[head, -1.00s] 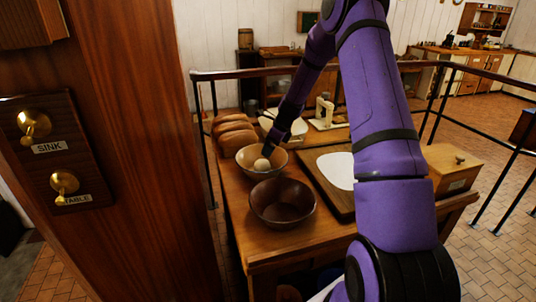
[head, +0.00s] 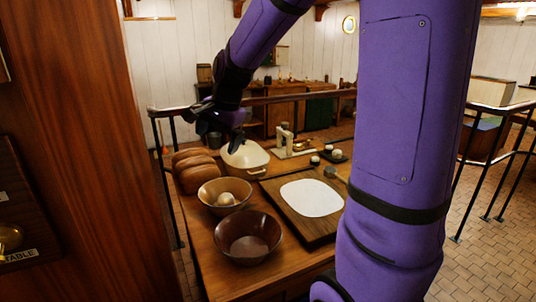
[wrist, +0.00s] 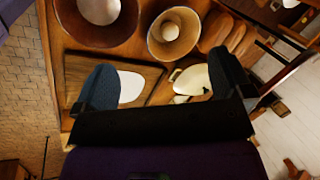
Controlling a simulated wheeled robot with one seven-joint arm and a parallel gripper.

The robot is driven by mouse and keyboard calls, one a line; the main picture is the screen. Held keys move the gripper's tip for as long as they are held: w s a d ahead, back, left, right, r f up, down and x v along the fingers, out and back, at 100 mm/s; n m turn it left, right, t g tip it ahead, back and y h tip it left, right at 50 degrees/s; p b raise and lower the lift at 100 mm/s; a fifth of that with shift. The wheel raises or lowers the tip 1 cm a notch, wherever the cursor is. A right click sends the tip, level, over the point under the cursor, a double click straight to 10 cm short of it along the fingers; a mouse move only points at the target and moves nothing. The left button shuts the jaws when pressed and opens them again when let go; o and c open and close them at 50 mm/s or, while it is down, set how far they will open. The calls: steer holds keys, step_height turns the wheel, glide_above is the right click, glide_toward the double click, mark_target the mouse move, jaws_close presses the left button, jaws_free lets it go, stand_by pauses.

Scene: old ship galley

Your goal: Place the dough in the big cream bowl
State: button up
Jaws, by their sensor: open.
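The pale round dough (head: 226,199) sits inside a light-brown bowl (head: 209,207); both also show in the wrist view, as the dough (wrist: 170,31) and the brown bowl (wrist: 190,50). The big cream bowl (head: 246,158), wide with small handles, stands behind the brown bowl; it also shows in the wrist view (wrist: 193,82), partly covered by a finger. My gripper (head: 226,132) is above and behind the brown bowl, near the left side of the cream bowl. In the wrist view my gripper (wrist: 162,75) has its fingers wide apart with nothing between them.
Bread loaves (head: 193,170) lie left of the cream bowl. A board (head: 283,204) with a white sheet (head: 311,198) is at the right. A dark railing (head: 290,96) runs behind the table.

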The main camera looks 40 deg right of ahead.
steer(key=s+a+r+n, duration=0.2)
steer(key=s+n, duration=0.5)
steer(key=s, duration=0.5)
steer(key=s+a+r+n+t+h, duration=0.1)
steer(key=s+a+r+n, duration=0.2)
steer(key=s+n, duration=0.4)
steer(key=shift+s+a+r, duration=0.15)
steer(key=shift+s+a, duration=0.25)
steer(key=shift+s, duration=2.7)
